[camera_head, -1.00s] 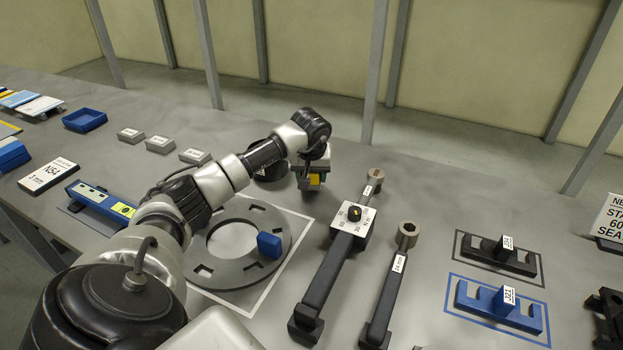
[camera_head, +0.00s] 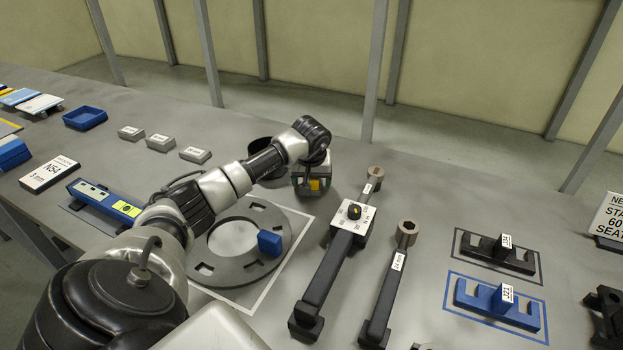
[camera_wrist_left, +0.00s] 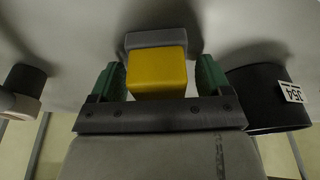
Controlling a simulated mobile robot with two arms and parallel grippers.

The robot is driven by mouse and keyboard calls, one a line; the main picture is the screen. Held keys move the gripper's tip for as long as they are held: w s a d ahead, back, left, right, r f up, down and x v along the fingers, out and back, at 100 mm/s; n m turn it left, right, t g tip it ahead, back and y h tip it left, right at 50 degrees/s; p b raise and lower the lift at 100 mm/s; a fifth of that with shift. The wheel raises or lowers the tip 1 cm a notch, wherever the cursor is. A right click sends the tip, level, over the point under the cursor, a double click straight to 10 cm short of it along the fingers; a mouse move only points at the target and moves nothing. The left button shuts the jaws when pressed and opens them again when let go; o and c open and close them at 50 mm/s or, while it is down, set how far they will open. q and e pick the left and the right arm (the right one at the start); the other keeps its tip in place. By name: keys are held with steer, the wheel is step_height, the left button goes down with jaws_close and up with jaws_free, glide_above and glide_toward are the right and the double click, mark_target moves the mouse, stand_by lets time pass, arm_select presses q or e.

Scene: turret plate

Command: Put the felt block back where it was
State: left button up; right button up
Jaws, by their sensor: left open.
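A yellow block with a grey part (camera_wrist_left: 158,72), which I take for the felt block, sits between the green-padded fingers of my left gripper (camera_wrist_left: 158,80) in the left wrist view. The fingers are open, one on each side of it, with narrow gaps. In the head view my left gripper (camera_head: 313,178) is low over the table beyond the ring plate, and a bit of the yellow block (camera_head: 314,185) shows under it. Whether the block rests on the table is hard to tell. My right gripper is not in view.
A black cup stands beside the gripper, partly behind my arm; it shows in the wrist view (camera_wrist_left: 262,100). The grey ring plate (camera_head: 215,272) bears a blue block (camera_head: 270,243). A torque wrench (camera_head: 335,260) and a spanner (camera_head: 388,290) lie to the right.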

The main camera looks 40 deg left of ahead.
arm_select(q)
steer(key=b+v, duration=0.1)
steer(key=v, duration=1.1)
